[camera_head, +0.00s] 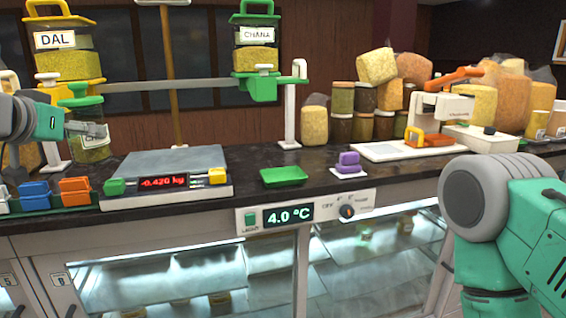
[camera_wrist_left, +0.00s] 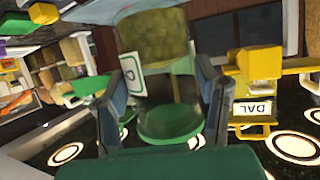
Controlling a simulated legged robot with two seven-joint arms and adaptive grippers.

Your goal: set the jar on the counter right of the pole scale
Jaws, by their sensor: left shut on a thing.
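My left gripper (camera_head: 97,130) comes in from the left, shut on a clear jar (camera_head: 91,148) with a green lid. The jar is at the left, behind the scale; I cannot tell whether its base touches the counter. In the left wrist view the jar (camera_wrist_left: 155,40) sits between both fingers, with yellowish contents, a white label and a green lid. The pole scale (camera_head: 163,161) has a grey, empty platform, a red display reading -0.420 kg, and a brown pole behind it. The dark counter (camera_head: 240,168) is bare just right of the scale. My right gripper is out of view.
A green tray (camera_head: 284,175) and a purple block on a white base (camera_head: 348,164) lie farther right on the counter. A hanging balance holds DAL (camera_head: 64,62) and CHANA (camera_head: 255,58) jars. Colored bins (camera_head: 75,190) stand front left. My right arm covers the lower right.

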